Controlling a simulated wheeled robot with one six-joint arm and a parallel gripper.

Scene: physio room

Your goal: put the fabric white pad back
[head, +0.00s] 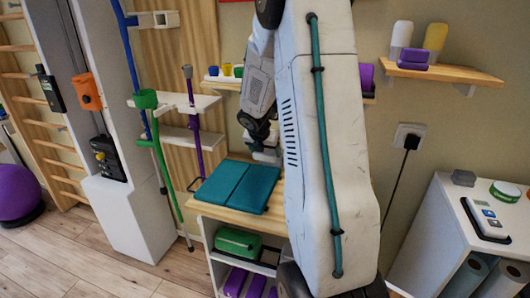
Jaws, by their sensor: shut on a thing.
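My gripper (266,150) is at the end of my arm, just above the far edge of a wooden-topped shelf unit (238,216), behind a folded teal mat (239,186). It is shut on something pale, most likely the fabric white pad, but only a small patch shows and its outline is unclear. My own arm covers the right side of the gripper and much of the unit. I cannot tell whether the held thing touches the top. No other white pad is clearly visible.
A green case (237,243) sits inside the unit above purple blocks. Green and purple crutches (164,165) lean at the left by small wall shelves (178,104). A white cabinet (440,230) with small items stands at the right. A wall shelf (442,74) holds bottles. Floor is clear at front left.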

